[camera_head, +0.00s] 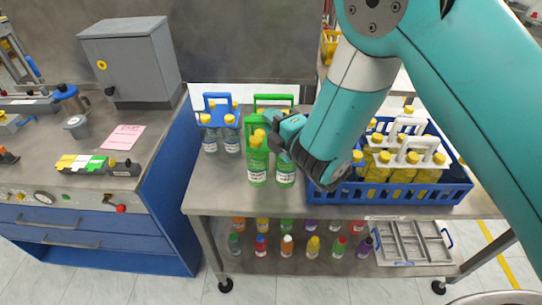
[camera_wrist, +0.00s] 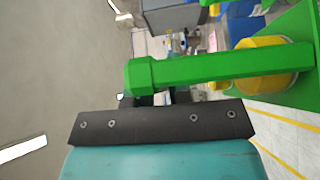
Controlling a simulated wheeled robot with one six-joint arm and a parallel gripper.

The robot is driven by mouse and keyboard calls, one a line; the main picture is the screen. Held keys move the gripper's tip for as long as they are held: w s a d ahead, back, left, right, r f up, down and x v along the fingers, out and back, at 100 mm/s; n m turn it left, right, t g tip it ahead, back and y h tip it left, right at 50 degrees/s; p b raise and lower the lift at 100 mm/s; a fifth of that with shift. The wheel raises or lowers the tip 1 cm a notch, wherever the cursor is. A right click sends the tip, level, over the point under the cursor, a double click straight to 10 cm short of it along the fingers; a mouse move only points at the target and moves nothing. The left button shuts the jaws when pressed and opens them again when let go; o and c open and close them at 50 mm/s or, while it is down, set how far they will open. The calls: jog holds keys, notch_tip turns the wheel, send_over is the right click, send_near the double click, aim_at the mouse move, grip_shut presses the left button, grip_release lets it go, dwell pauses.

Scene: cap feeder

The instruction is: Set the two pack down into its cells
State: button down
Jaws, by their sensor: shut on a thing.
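The two pack (camera_head: 257,165) is a pair of green bottles with white labels and yellow caps in a green carrier, near the middle of the head view. My gripper (camera_head: 287,137) is shut on its green handle, which runs as a bar across the wrist view (camera_wrist: 220,68). A yellow cap (camera_wrist: 268,54) shows beside the bar there. I cannot tell whether the bottles touch the bench top. To the right is a blue crate (camera_head: 420,197) holding several yellow bottles in white-handled carriers. My arm hides its left part, and empty cells are not clearly visible.
A blue-handled pack (camera_head: 217,118) stands left of the green bottles, and another green handle (camera_head: 273,97) rises behind them. The bench (camera_head: 215,185) is bare at its front left. A lower shelf holds several small bottles and a grey divided tray (camera_head: 412,242). A grey cabinet (camera_head: 133,63) stands left.

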jog(key=shift+f, duration=3.1)
jog(key=shift+f+b, duration=0.15)
jog(key=shift+b, duration=0.15)
jog(key=c, duration=1.5)
grip_release()
jog(key=shift+f, duration=0.1)
jog(key=o, duration=0.4)
jog(key=shift+o, duration=0.2)
